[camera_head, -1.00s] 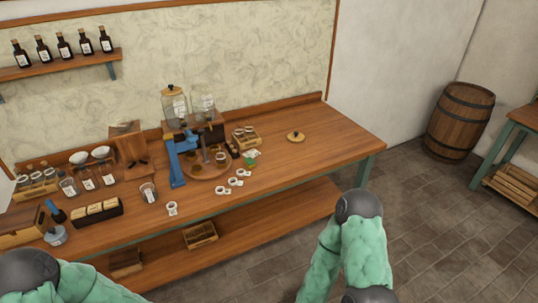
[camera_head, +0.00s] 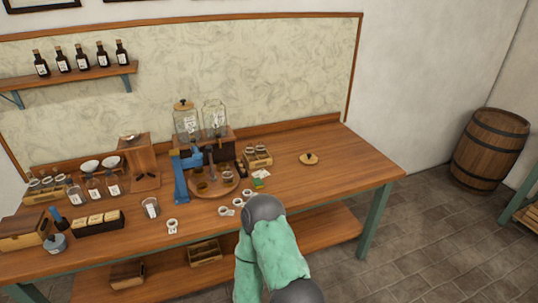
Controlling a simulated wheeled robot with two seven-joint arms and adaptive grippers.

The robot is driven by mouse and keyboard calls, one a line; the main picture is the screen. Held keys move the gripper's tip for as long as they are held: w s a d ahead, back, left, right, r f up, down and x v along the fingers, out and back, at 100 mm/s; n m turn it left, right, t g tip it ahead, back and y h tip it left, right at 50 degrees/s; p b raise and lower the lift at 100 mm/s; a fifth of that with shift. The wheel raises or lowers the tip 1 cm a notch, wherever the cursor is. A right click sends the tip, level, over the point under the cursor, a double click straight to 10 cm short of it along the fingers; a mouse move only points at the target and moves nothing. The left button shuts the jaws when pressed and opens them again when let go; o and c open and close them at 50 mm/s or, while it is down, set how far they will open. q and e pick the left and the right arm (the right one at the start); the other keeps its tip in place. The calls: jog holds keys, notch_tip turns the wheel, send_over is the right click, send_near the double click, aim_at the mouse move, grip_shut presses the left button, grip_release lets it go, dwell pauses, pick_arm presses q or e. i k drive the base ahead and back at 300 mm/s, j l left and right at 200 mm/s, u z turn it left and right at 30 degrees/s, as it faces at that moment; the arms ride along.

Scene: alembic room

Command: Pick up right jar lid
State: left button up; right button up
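A round wooden lid (camera_head: 309,160) with a dark knob lies flat on the bare right part of the wooden table (camera_head: 350,172). Two glass jars stand side by side at the back of the table. The left jar (camera_head: 187,125) wears a wooden lid with a dark knob. The right jar (camera_head: 214,121) has no wooden lid on top. My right arm, green with dark joints, comes up from the bottom centre in front of the table. Neither gripper shows, so I cannot see what they hold.
A blue stand (camera_head: 181,178) and a round wooden tray (camera_head: 204,192) stand before the jars. Several small white cups (camera_head: 224,211) lie near the front edge. A small wooden crate (camera_head: 258,157) sits between the tray and the lid. A barrel (camera_head: 489,148) stands on the floor at right.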

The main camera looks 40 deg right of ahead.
aim_at(308, 159)
jog(key=l+u, duration=0.15)
jog(key=l, duration=0.3)
jog(key=l+u, duration=0.15)
jog(key=l, duration=0.25)
jog(key=k+l+u, duration=0.2)
jog(key=l, duration=0.25)
jog(key=l+u, duration=0.15)
jog(key=l, duration=0.25)
jog(key=k+l+u, duration=0.15)
jog(key=l, duration=0.25)
jog(key=k+l+u, duration=0.15)
jog(key=l, duration=0.25)
